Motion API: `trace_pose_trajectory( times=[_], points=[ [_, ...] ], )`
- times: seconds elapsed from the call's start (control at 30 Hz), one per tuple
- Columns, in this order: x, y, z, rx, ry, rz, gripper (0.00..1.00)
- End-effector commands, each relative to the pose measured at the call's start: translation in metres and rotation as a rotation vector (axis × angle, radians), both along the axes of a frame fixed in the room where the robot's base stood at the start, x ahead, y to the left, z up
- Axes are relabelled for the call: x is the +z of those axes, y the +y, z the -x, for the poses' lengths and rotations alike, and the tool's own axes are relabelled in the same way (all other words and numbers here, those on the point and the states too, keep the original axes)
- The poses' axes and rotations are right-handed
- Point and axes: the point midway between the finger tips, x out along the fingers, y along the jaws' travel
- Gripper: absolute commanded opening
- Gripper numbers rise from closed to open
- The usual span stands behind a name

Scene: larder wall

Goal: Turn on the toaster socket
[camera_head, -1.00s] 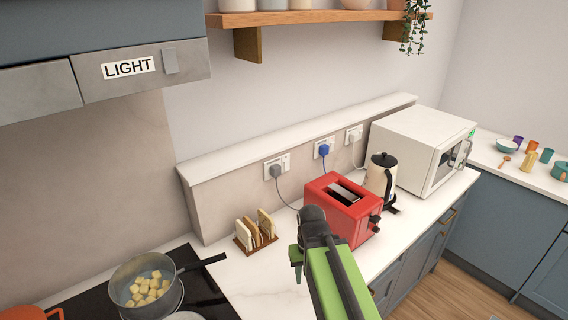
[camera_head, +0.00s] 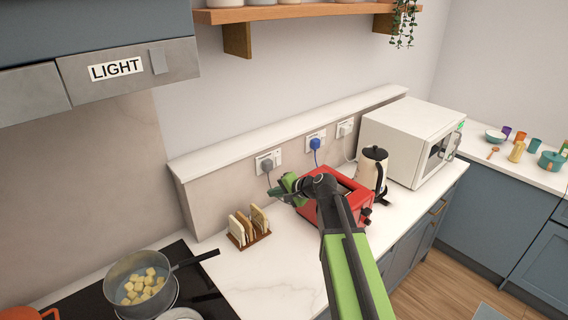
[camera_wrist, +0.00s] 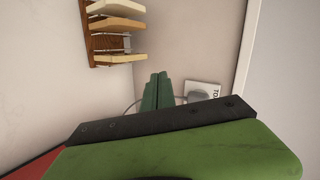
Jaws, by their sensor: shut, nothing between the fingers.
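The toaster socket (camera_head: 278,157) is a white wall plate low on the backsplash with a grey plug (camera_head: 266,165) in it. In the wrist view the plate (camera_wrist: 206,88) stands sideways, with part of a label starting "TO" and the grey plug (camera_wrist: 197,96) beside it. The switch and its position cannot be made out. The red toaster (camera_head: 349,186) stands on the counter, partly hidden by my arm. My gripper (camera_head: 273,191) is shut and empty, in front of and a little below the socket. Its green fingers (camera_wrist: 160,76) appear left of the plate, apparently apart from it.
A toast rack (camera_head: 249,228) stands left of my gripper. A blue plug (camera_head: 315,143) and another socket (camera_head: 345,128) are further right, near the kettle (camera_head: 373,168) and microwave (camera_head: 410,138). A pot (camera_head: 140,280) sits on the hob. The front counter is clear.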

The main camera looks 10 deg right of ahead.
Motion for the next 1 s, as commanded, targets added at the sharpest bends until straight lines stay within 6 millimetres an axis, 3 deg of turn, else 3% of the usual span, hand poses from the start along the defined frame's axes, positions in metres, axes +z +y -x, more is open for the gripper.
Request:
trace_pose_trajectory(
  times=[0.03, 0.1, 0.2, 0.3, 0.73, 1.0],
  points=[
    [0.022, -0.027, -0.026, -0.073, -0.027, -0.079, 0.00],
    [0.042, -0.061, -0.044, -0.147, -0.059, -0.161, 0.00],
    [0.053, -0.103, -0.049, -0.201, -0.071, -0.191, 0.00],
    [0.054, -0.125, -0.045, -0.229, -0.072, -0.187, 0.00],
    [0.050, -0.130, -0.046, -0.232, -0.073, -0.184, 0.00],
    [0.028, -0.109, -0.085, -0.231, -0.072, -0.183, 0.00]
  ],
)
